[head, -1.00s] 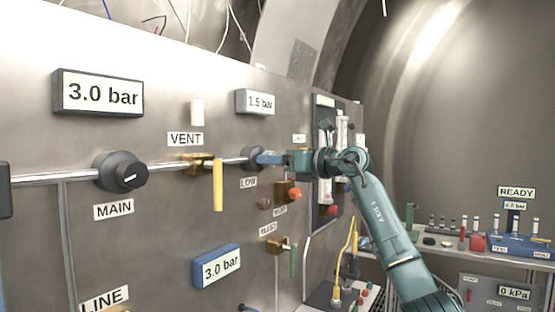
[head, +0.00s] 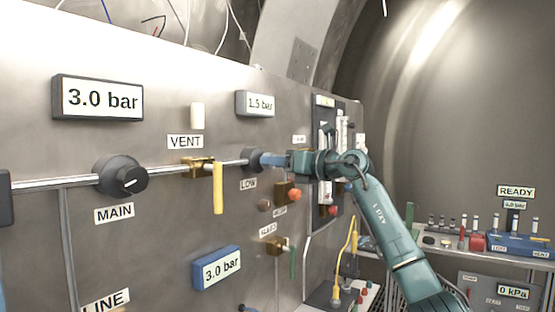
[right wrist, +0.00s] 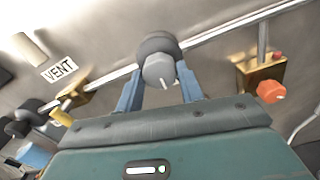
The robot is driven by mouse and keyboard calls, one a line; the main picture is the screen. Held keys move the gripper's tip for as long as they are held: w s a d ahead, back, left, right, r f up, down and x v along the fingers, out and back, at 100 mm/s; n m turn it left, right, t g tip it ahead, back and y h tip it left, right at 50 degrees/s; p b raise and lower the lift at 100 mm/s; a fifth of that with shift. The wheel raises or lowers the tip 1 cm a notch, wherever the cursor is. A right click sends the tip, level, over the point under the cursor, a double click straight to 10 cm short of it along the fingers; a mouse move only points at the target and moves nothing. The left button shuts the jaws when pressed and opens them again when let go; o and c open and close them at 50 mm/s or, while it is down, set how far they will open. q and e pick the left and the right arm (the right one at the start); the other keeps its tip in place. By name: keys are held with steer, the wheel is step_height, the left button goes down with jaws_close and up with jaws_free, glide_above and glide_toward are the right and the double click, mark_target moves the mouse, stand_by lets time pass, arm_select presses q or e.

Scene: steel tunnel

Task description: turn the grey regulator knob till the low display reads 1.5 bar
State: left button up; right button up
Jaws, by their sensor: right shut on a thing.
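The grey regulator knob (head: 251,158) sits on the panel's steel pipe above the LOW label (head: 248,184). My right gripper (head: 266,159) reaches it from the right and is shut on it. In the right wrist view the knob (right wrist: 159,70) sits between the two blue fingers of the gripper (right wrist: 160,85), with a white pointer mark on its face. The low display (head: 260,103) above the knob reads 1.5 bar. My left gripper is not in view.
A black MAIN knob (head: 120,177) sits left, under a display (head: 98,98) reading 3.0 bar. A yellow VENT handle (head: 218,188) hangs close left of the LOW knob. An orange-red knob (head: 294,195) sits just below my right gripper. A lower blue display (head: 216,268) reads 3.0 bar.

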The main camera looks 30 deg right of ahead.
steer(key=o, duration=1)
arm_select(q)
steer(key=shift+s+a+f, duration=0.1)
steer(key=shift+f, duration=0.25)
steer(key=b, duration=0.1)
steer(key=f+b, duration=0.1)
steer(key=b, duration=0.2)
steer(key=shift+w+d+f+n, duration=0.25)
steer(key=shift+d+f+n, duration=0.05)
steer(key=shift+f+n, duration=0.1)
arm_select(e)
steer(key=v, duration=1.3)
steer(key=shift+s, duration=0.1)
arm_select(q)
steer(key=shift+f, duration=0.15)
